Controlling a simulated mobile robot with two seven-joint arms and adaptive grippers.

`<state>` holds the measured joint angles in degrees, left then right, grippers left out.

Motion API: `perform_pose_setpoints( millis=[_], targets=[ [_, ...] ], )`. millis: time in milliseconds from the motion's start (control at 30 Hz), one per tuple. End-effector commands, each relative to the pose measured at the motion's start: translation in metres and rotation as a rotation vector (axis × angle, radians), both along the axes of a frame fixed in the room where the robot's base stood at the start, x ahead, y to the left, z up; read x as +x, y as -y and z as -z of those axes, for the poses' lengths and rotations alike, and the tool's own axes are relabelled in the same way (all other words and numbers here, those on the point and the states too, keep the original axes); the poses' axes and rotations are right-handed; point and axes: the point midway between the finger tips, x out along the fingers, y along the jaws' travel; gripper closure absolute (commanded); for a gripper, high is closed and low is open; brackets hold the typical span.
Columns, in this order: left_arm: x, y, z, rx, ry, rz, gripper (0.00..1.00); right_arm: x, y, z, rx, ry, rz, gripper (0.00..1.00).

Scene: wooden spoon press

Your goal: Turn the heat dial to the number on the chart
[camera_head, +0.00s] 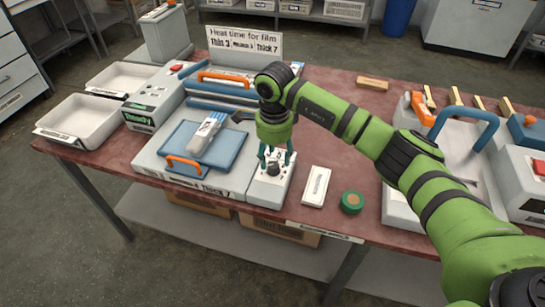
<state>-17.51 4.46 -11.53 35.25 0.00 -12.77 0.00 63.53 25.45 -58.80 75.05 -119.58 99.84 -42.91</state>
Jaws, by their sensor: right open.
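The heat dial (272,168) is a small dark knob on a white control box (265,191) at the front of the press. My right gripper (277,160) points down over the dial, its teal fingers apart on either side of it. I cannot tell whether they touch it. The chart (244,45) stands behind the press and reads "Heat time for film", Thin 3, a middle entry too small to read surely, Thick 7. The dial's numbers are too small to read. My left gripper is not in view.
A blue plate with an orange handle (184,167) and a wrapped item (204,137) lie left of the dial. A white card (317,186) and a green roll (352,202) lie to its right. White trays (78,122) stand far left. My right arm crosses the table's right side.

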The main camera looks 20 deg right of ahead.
Motion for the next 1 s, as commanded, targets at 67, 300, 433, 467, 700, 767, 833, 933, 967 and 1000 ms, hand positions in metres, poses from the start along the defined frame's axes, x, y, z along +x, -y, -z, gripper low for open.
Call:
perform_pose_setpoints(
  millis=[67, 300, 433, 467, 700, 767, 833, 933, 967, 1000],
  targets=[
    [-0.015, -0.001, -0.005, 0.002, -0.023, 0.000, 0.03, -0.001, 0.000, 0.011, 0.000, -0.003, 0.000, 0.46],
    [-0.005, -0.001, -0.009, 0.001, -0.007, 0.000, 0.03, 0.001, -0.001, 0.030, 0.003, 0.000, -0.001, 0.46],
    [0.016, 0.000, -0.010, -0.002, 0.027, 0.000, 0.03, 0.001, -0.001, 0.032, 0.003, 0.001, -0.001, 0.46],
    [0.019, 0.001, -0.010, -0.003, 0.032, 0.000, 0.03, 0.001, -0.001, 0.032, 0.004, 0.001, -0.001, 0.46],
    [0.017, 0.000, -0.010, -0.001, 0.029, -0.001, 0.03, 0.001, -0.001, 0.032, 0.004, 0.001, -0.001, 1.00],
    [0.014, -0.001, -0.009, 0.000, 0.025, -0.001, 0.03, 0.001, -0.001, 0.032, 0.004, 0.001, -0.001, 1.00],
    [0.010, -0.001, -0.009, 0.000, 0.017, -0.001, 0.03, 0.001, -0.001, 0.032, 0.004, 0.001, -0.001, 1.00],
    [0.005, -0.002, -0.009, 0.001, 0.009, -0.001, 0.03, 0.001, -0.001, 0.032, 0.004, 0.001, 0.002, 1.00],
    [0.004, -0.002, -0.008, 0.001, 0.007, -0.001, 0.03, 0.001, -0.001, 0.032, 0.004, 0.002, 0.005, 1.00],
    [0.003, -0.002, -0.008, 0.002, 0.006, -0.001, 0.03, 0.001, -0.001, 0.032, 0.004, 0.002, 0.010, 1.00]
  ],
)
